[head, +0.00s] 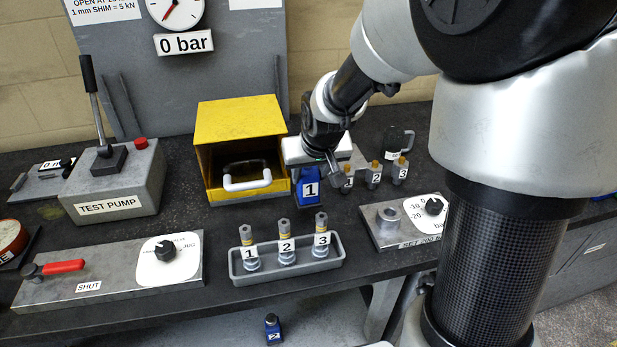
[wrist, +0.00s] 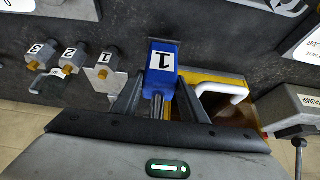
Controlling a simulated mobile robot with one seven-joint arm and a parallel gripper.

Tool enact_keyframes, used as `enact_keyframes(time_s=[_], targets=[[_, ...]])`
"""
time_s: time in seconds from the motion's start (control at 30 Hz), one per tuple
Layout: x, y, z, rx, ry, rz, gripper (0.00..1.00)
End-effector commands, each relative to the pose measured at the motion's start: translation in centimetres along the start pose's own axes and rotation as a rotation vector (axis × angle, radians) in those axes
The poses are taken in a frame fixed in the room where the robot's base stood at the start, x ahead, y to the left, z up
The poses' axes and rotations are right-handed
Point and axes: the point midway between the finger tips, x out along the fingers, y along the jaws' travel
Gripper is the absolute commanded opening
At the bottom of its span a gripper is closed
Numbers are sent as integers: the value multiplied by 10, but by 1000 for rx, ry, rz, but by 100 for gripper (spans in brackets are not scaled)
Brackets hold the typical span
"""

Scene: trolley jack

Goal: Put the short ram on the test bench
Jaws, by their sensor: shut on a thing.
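My gripper (head: 318,172) is shut on a blue ram labelled 1 (head: 308,190). The ram hangs below the fingers, over the bench just right of the yellow box's opening. In the wrist view the blue ram (wrist: 163,62) sits between my two fingers (wrist: 158,98), label facing the camera. Another blue ram labelled 2 (head: 272,328) stands low down, below the bench's front edge. The frames do not show which ram is short. The dark bench top (head: 215,225) carries the equipment; which part is the test bench is not marked.
The yellow box (head: 240,122) has a white handle (head: 247,183) at its open front. A grey tray (head: 287,270) with several numbered parts stands in front. The test pump (head: 115,183) is left. Small numbered brass-tipped blocks (head: 374,175) and a gauge plate (head: 408,222) are right.

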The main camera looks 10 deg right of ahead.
Motion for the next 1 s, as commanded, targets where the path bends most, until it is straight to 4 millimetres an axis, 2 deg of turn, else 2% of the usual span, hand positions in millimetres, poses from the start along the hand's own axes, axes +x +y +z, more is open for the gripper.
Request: enact_keyframes(time_s=[0.17, 0.4, 0.8, 0.83, 0.93, 1.0], targets=[[8, 0, 3, 0, 6, 0, 0], [35, 0, 18, -1, 4, 0, 0], [40, 0, 20, 0, 8, 0, 0], [40, 0, 23, 0, 2, 0, 40], [39, 0, 22, 0, 2, 0, 57], [39, 0, 22, 0, 2, 0, 58]])
